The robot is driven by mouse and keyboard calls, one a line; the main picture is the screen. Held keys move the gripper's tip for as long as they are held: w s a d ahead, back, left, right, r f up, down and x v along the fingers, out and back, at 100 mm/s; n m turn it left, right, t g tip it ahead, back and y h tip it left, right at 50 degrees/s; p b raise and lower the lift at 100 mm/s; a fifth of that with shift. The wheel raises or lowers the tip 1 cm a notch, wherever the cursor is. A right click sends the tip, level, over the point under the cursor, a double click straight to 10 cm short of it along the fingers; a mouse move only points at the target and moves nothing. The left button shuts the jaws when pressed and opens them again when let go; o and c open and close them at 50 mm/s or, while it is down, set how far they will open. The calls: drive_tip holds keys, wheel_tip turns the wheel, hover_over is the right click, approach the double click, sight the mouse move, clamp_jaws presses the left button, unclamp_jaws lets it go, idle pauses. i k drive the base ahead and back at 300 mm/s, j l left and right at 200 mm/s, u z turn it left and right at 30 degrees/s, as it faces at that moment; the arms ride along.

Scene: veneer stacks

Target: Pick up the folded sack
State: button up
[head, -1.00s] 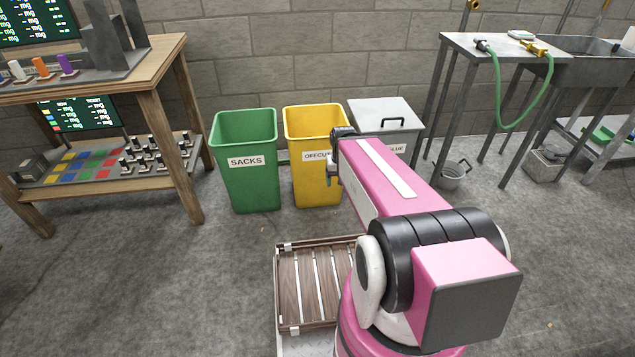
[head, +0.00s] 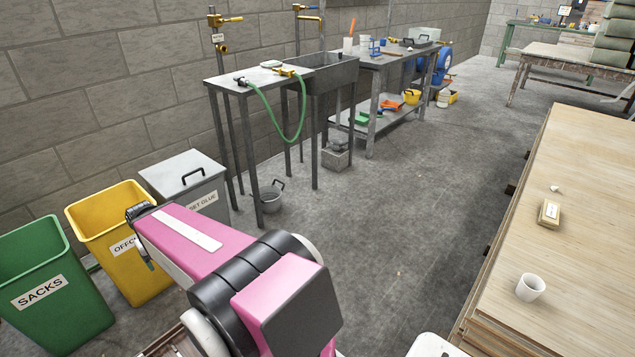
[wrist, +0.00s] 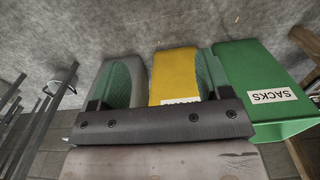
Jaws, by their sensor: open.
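I cannot pick out a single folded sack for certain. Grey-green, sack-like bundles (head: 613,38) are piled on a table at the far upper right of the head view, cut off by the frame edge. My gripper (wrist: 163,88) is open and empty in the wrist view, its two green-tinted fingers apart above the bins. In the head view it is at the far end of my pink arm, near the yellow bin, with its fingers mostly hidden. It is far from the bundles.
A green bin labelled SACKS (head: 45,290), a yellow bin (head: 118,230) and a grey lidded bin (head: 185,180) stand by the wall. A wooden-topped stack (head: 585,200) at right holds a white cup (head: 530,287). Open floor (head: 400,220) lies between.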

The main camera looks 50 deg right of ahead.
sight(549, 216)
drive_tip(key=z, duration=3.75)
drive_tip(key=i+j+z, duration=0.1)
drive_tip(key=z, duration=0.3)
drive_tip(key=j+z, duration=0.25)
drive_tip(key=z, duration=0.15)
drive_tip(key=i+j+z, duration=0.15)
drive_tip(key=j+z, duration=0.2)
drive_tip(key=j, duration=0.7)
drive_tip(key=j+z, duration=0.3)
drive_tip(key=j, duration=0.8)
drive_tip(key=i+j, duration=0.1)
drive_tip(key=j, duration=0.3)
drive_tip(key=i+j, duration=0.1)
drive_tip(key=j, duration=0.35)
drive_tip(key=i+j, duration=0.1)
drive_tip(key=j, duration=0.3)
drive_tip(key=i+j, duration=0.1)
drive_tip(key=j, duration=0.35)
drive_tip(key=i, duration=0.15)
drive_tip(key=l+z, duration=0.05)
